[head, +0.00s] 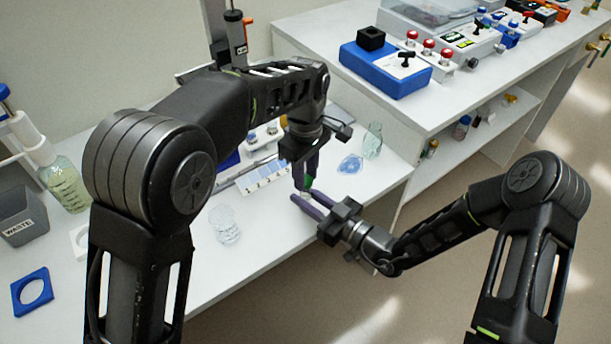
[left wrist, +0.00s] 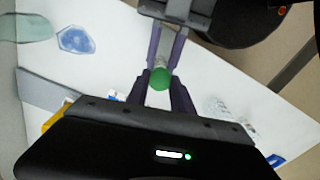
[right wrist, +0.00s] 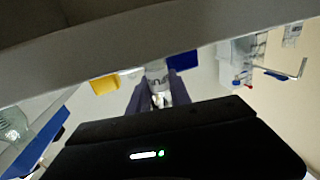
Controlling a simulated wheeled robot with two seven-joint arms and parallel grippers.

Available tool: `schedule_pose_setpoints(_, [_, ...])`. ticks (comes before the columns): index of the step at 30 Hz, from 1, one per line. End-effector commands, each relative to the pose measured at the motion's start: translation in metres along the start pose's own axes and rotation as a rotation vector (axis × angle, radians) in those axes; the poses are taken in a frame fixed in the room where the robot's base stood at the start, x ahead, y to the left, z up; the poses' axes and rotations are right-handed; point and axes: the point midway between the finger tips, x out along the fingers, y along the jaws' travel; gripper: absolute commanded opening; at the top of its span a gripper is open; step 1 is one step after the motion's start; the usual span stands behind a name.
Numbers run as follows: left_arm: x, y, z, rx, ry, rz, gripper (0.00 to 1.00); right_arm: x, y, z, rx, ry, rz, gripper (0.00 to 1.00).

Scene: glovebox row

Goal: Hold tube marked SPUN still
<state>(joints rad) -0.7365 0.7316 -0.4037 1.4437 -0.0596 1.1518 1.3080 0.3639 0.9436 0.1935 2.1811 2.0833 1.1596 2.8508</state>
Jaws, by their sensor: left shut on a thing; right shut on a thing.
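A small tube with a green cap (head: 308,182) is between my two grippers, over the front edge of the white bench. Its cap shows as a green disc in the left wrist view (left wrist: 160,78). My left gripper (head: 305,181) comes from above and is shut at the cap end. My right gripper (head: 309,200) reaches in from the right with purple fingers and is shut on the tube's body. In the right wrist view, part of the tube (right wrist: 157,98) shows dimly between the fingers.
A clear beaker (head: 226,226) stands left of the grippers. A blue translucent dish (head: 350,165) and a glass bottle (head: 373,141) stand behind right. A waste bin (head: 22,220) and blue square ring (head: 32,292) are far left. A blue box (head: 386,72) sits on the other bench.

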Motion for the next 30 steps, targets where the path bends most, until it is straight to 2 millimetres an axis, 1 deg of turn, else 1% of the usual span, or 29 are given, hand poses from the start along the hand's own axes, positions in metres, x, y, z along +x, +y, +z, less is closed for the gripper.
schedule_pose_setpoints(3, [-0.016,0.001,0.000,0.000,0.001,0.004,0.00,0.000,0.000,0.000,0.000,0.000,0.000,0.00])
schedule_pose_setpoints(6, [-0.026,0.000,0.000,0.000,0.000,0.003,0.00,0.000,0.000,0.000,0.000,0.000,0.000,0.00])
schedule_pose_setpoints(9, [-0.030,0.000,0.000,0.000,0.000,0.002,0.00,0.000,0.000,0.000,0.000,0.000,0.000,0.00])
schedule_pose_setpoints(14, [-0.030,0.000,0.000,0.000,0.000,0.001,0.00,0.000,0.000,0.000,0.000,0.000,0.000,0.00])
schedule_pose_setpoints(15, [-0.030,0.000,0.000,0.000,0.000,0.001,0.00,0.000,0.000,0.000,0.000,0.000,0.000,0.25])
schedule_pose_setpoints(24, [-0.030,0.000,0.000,0.000,0.000,0.001,0.00,0.000,0.000,0.000,0.000,0.000,0.000,0.49])
schedule_pose_setpoints(30, [-0.030,0.000,0.000,0.000,0.000,0.001,0.00,0.000,0.000,0.000,0.000,0.000,0.000,0.49])
